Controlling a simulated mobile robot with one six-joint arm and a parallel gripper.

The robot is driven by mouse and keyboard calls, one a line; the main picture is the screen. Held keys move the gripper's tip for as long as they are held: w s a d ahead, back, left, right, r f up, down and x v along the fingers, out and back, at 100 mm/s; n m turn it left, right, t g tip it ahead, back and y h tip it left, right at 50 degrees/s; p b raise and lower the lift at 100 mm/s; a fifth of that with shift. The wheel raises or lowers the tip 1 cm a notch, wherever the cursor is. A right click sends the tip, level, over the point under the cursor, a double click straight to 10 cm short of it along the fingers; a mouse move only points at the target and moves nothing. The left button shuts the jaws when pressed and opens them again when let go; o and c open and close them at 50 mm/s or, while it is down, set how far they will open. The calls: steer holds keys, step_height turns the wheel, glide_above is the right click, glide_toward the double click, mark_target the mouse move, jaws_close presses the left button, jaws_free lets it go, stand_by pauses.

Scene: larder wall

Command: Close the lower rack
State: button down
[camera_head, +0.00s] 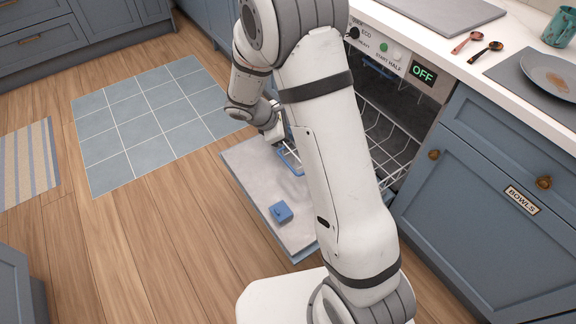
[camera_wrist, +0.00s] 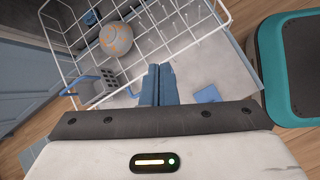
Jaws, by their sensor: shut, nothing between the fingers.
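The lower rack (camera_wrist: 150,38) is a white wire basket. In the wrist view it holds a round orange-and-grey dish (camera_wrist: 117,40) and a grey cutlery basket (camera_wrist: 100,88). In the head view the rack (camera_head: 392,140) shows beside my arm, partly inside the dishwasher and partly hidden by the arm.
The dishwasher door (camera_head: 248,165) lies lowered, with a small blue block (camera_head: 281,212) on it; the block also shows in the wrist view (camera_wrist: 207,94). A closed drawer and cupboard (camera_head: 480,200) stand at right. The wooden floor (camera_head: 150,230) at left is clear.

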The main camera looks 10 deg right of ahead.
steer(key=w+a+f+n+t+h+b, duration=0.1)
steer(key=w+a+f+n+b, duration=0.15)
steer(key=f, duration=0.55)
steer(key=w+a+f+n+t+b, duration=0.1)
steer(key=w+a+f+n, duration=0.15)
steer(key=f, duration=0.55)
steer(key=shift+n, duration=0.4)
steer(key=b+x, duration=0.1)
steer(key=x, duration=0.2)
steer(key=b+x, duration=0.1)
steer(key=x, duration=0.2)
steer(key=s+b+x, duration=0.1)
steer(key=x, duration=0.3)
steer(key=shift+s+d+r, duration=0.1)
steer(key=shift+d, duration=0.3)
